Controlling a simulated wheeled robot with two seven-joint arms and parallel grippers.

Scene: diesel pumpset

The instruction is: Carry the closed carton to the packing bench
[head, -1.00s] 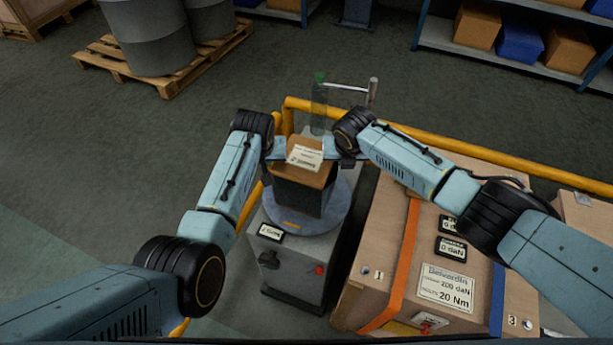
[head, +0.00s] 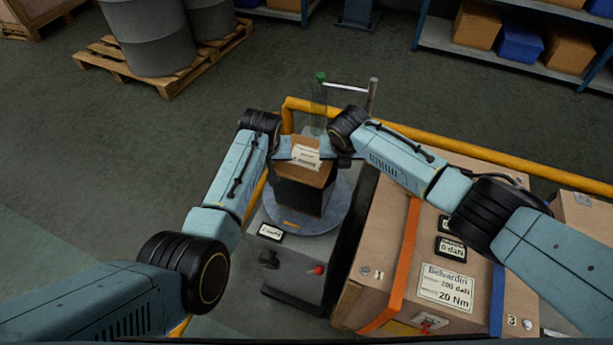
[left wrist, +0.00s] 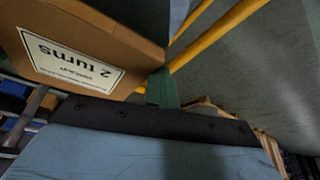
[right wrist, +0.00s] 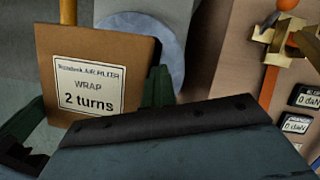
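The closed carton (head: 304,175) is brown on top with dark sides. Its white label reads "WRAP 2 turns" in the right wrist view (right wrist: 84,45). It is over the round blue-grey turntable (head: 335,210); I cannot tell whether its base touches. My left gripper (head: 281,152) is at its left side and also shows in the left wrist view (left wrist: 163,88). My right gripper (head: 330,150) is at its right side and also shows in the right wrist view (right wrist: 156,87). Each gripper's fingers look shut together, flanking the carton. I cannot identify a packing bench.
The turntable sits on a grey machine (head: 300,262). A big strapped crate (head: 385,235) stands close on the right. A yellow rail (head: 430,140) runs behind, with a green bottle (head: 319,105) near it. A drum pallet (head: 115,62) and shelves (head: 440,32) are farther back. Left floor is clear.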

